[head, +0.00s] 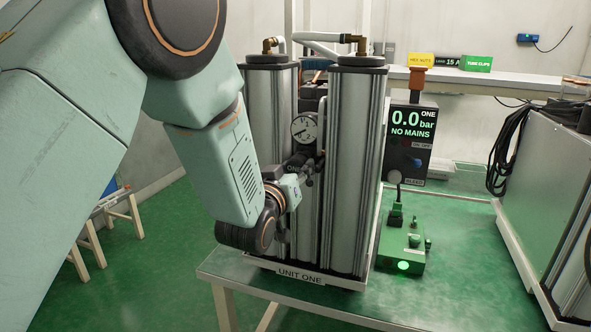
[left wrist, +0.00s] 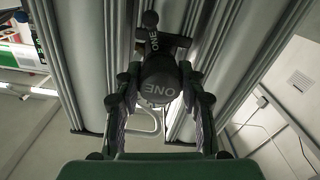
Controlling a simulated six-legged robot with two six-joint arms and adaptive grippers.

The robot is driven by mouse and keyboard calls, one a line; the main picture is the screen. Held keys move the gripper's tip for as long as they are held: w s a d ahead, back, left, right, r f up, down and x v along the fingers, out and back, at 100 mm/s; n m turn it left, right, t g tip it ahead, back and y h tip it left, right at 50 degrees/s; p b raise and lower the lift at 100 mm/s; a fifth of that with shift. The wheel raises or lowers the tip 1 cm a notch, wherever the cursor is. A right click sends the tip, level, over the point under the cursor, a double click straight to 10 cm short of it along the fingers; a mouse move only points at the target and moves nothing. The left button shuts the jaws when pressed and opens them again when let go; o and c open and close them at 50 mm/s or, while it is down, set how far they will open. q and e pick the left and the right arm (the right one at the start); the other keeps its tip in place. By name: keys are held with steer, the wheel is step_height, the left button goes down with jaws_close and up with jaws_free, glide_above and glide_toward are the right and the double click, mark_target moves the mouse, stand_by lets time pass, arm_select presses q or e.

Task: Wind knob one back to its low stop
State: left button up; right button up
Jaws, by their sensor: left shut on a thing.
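Knob one (left wrist: 160,82) is a dark round knob with white lettering ONE, at the front of the unit between two tall grey columns. In the left wrist view the two black fingers of my left gripper (left wrist: 158,98) stand on either side of it, shut on it. In the head view my left gripper (head: 307,172) reaches in from the left at the gap between the columns, and my wrist covers much of the knob. A round gauge (head: 304,128) sits above it. My right gripper is not in view.
The unit has a left column (head: 270,100) and a right column (head: 352,170) on a green-topped table (head: 460,240). A display (head: 411,125) reads 0.0 bar, NO MAINS. A green box (head: 402,250) with a lit green lamp stands right of the unit.

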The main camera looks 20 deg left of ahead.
arm_select(q)
steer(key=shift+w+r, duration=0.1)
steer(key=shift+r, duration=0.15)
steer(key=o, duration=0.8)
steer(key=shift+c, duration=0.2)
steer(key=o, duration=0.4)
steer(key=shift+f, duration=0.1)
steer(key=shift+s+f, duration=0.1)
steer(key=shift+s, duration=0.1)
steer(key=s, duration=1.1)
steer(key=shift+s+a, duration=0.2)
steer(key=shift+s, duration=0.15)
